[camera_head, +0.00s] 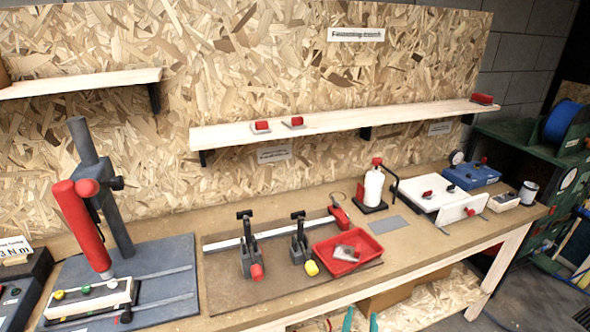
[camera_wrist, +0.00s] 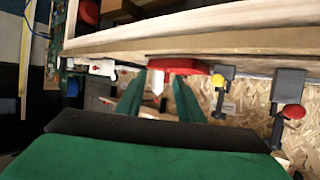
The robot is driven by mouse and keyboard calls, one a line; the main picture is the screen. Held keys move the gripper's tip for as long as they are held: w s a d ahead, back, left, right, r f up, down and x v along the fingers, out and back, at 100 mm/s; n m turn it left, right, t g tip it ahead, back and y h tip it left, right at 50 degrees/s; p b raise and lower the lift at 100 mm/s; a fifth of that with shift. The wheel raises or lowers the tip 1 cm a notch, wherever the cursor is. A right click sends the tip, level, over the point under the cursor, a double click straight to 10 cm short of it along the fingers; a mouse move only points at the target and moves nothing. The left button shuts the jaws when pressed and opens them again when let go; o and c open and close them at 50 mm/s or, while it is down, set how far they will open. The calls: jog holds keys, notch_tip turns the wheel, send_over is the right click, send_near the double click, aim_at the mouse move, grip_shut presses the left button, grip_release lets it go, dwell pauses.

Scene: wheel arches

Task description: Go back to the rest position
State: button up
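My gripper (camera_head: 360,320) shows only as two green fingertips at the bottom edge of the head view, in front of the bench and below its front edge. In the wrist view my gripper (camera_wrist: 156,82) has its two green fingers spread apart. I see nothing clearly held between them; a pale pointed shape shows behind the gap. The red tray (camera_head: 325,255) lies on the bench with a small grey and red item (camera_head: 347,252) in it. The tray also shows beyond the fingers in the wrist view (camera_wrist: 181,66). The rest of my arm is out of view.
The wooden bench (camera_head: 420,255) has its front edge close behind my fingers. Two toggle clamps, with red (camera_head: 257,271) and yellow (camera_head: 311,268) tips, stand left of the tray. A red-handled press (camera_head: 83,230) stands at left. A shelf (camera_head: 350,120) juts out above. Floor (camera_head: 530,300) is clear at right.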

jog(key=s+a+f+n+t+y, duration=0.1)
jog(key=s+a+f+n+y, duration=0.1)
jog(key=s+a+f, duration=0.95)
jog(key=s+a+n+y, duration=0.1)
jog(key=s+a, duration=0.1)
jog(key=s, duration=0.8)
jog(key=s+a+t+y, duration=0.1)
jog(key=s+a, duration=0.1)
jog(key=s, duration=0.8)
jog(key=shift+s+r+n+t, duration=0.15)
jog(key=shift+r+n+t, duration=0.15)
jog(key=shift+r+n, duration=0.15)
